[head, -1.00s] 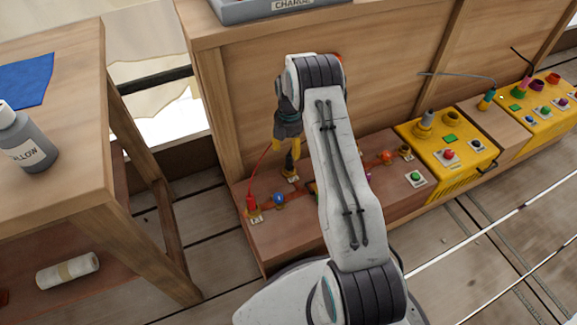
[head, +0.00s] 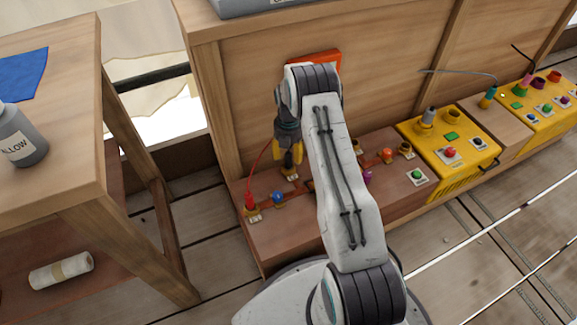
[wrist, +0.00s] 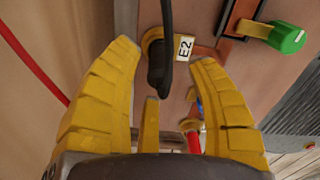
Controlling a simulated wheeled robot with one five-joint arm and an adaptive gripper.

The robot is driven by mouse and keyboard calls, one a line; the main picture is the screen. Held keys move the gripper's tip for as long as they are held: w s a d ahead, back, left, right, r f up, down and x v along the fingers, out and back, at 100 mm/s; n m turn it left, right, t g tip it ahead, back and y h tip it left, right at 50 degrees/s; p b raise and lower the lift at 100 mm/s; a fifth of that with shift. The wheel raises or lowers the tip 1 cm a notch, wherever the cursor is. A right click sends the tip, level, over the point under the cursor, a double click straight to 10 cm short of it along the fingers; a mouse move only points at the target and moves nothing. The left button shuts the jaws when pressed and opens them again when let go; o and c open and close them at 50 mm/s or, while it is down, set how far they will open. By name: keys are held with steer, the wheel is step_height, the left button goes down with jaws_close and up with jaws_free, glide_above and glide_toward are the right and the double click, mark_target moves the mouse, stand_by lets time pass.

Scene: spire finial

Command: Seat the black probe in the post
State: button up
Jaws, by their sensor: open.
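The black probe (wrist: 158,72) stands at the yellow post (wrist: 149,37) marked E2, with a black cable leaving it toward the top of the wrist view. Its lower end lies inside the post's ring, but how deep it sits is hidden. My gripper (wrist: 162,52) is open, with yellow fingers on either side of the probe and gaps between. A shorter middle finger shows below the probe. In the head view my gripper (head: 288,158) is low over the post's label plate (head: 290,177), and its fingers mostly hide the probe.
A red plug (head: 250,200) with a red cable stands left of my gripper, beside a blue knob (head: 278,198). The upright wooden panel (head: 380,60) is close behind. A yellow control box (head: 450,145) stands to the right. A green-tipped lever (wrist: 287,38) is right of the post.

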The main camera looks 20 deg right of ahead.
mark_target(289, 162)
step_height(289, 162, down, 3)
steer(key=shift+r+b, duration=0.1)
steer(key=shift+b, duration=0.3)
jaws_close()
